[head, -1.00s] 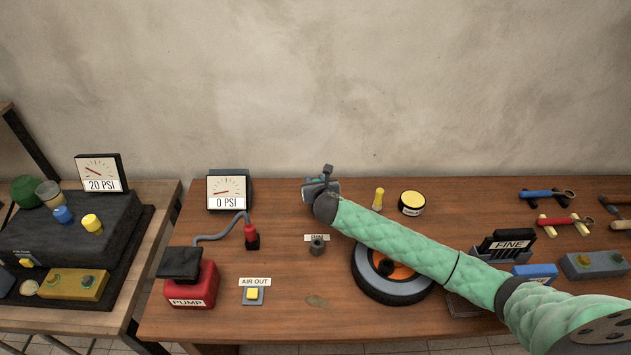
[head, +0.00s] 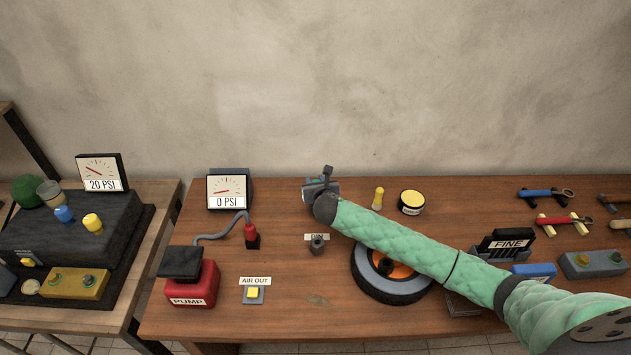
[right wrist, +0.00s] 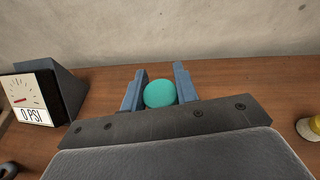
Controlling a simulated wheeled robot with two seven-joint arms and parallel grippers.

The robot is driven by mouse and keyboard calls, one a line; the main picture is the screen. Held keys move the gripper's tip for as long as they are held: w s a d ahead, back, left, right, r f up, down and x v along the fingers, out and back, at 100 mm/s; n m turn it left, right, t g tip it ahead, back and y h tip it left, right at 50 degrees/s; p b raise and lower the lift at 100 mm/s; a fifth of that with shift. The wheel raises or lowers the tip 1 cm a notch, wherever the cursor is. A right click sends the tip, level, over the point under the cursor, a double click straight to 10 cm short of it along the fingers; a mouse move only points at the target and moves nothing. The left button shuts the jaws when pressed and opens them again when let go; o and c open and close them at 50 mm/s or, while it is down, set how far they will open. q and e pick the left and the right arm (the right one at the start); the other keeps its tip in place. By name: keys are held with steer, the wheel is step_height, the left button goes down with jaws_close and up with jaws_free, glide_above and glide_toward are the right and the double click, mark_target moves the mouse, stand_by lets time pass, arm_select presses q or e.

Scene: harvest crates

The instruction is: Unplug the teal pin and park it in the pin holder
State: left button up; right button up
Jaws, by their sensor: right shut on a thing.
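My right gripper (head: 326,174) is at the back middle of the bench, behind the pin holder. In the right wrist view it is shut on the teal pin (right wrist: 160,94), whose round teal top shows between the two blue fingers. In the head view I cannot make out the pin; the gripper hides it. The pin holder (head: 317,248) is a small dark grey cup in front of a white label, and no pin shows in it. My left gripper is not in view.
A wheel (head: 365,282) lies partly under my right forearm. A 0 PSI gauge (head: 228,190), red plug (head: 251,232), red pump (head: 196,285) and yellow air-out button (head: 253,293) are on the left. A yellow pin-like piece (head: 378,198) and yellow-topped tin (head: 411,202) stand right of the gripper.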

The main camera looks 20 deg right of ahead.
steer(key=shift+f+b, duration=0.75)
steer(key=shift+f, duration=1.2)
steer(key=o, duration=1)
steer(key=shift+o, duration=0.2)
